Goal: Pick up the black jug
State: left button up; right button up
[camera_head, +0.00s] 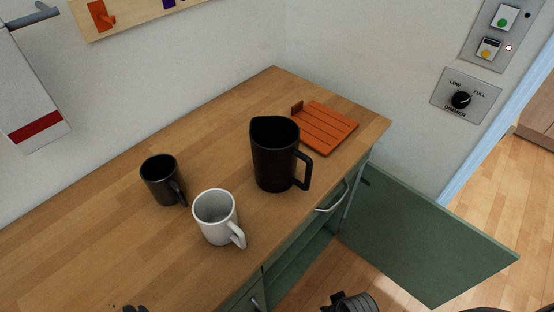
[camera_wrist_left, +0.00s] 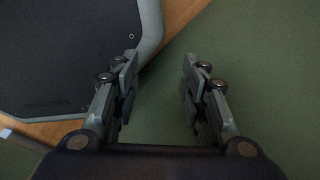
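The black jug (camera_head: 274,158) stands upright on the wooden worktop (camera_head: 100,230), near its right end. Its handle points right, towards the worktop's front edge. My left gripper (camera_wrist_left: 158,80) is open in the left wrist view, its two fingers apart with nothing between them. The jug does not show in that view. Only small dark tips show at the bottom left of the head view, apart from the jug. A dark part of my right gripper (camera_head: 350,303) shows at the bottom edge of the head view, below and apart from the jug; its fingers cannot be made out.
A black mug (camera_head: 160,181) and a white mug (camera_head: 214,222) stand left of the jug. An orange slatted board (camera_head: 326,128) lies close behind it to the right. A green cabinet door (camera_head: 425,240) stands open below the worktop. The worktop's left part is clear.

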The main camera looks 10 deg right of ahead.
jog(key=w+d+r+n+t+h, duration=0.15)
jog(key=r+n, duration=0.35)
jog(key=r, duration=0.6)
jog(key=w+r+n+t+h, duration=0.3)
jog(key=r+n, duration=0.1)
jog(key=r, duration=0.7)
jog(key=n+t+h, duration=0.1)
jog(key=n+t, duration=0.9)
jog(key=n, duration=1.1)
send_near(308, 182)
jog(key=x, duration=0.4)
jog(key=shift+w+a+r+p, duration=0.15)
jog(key=shift+w+r+p, duration=0.05)
jog(key=shift+w+p, duration=0.2)
jog(key=shift+d+f+p+x, duration=0.15)
jog(key=shift+p+x, duration=0.15)
jog(key=shift+x, duration=1.25)
jog(key=shift+d+f+p+x, duration=0.15)
jog(key=shift+p+x, duration=0.1)
jog(key=shift+x, duration=1.3)
pick_arm(q)
jog(key=shift+s+a+r, duration=0.1)
jog(key=shift+s+r, duration=0.85)
pick_arm(e)
jog(key=shift+s+a+r, duration=0.1)
grip_shut()
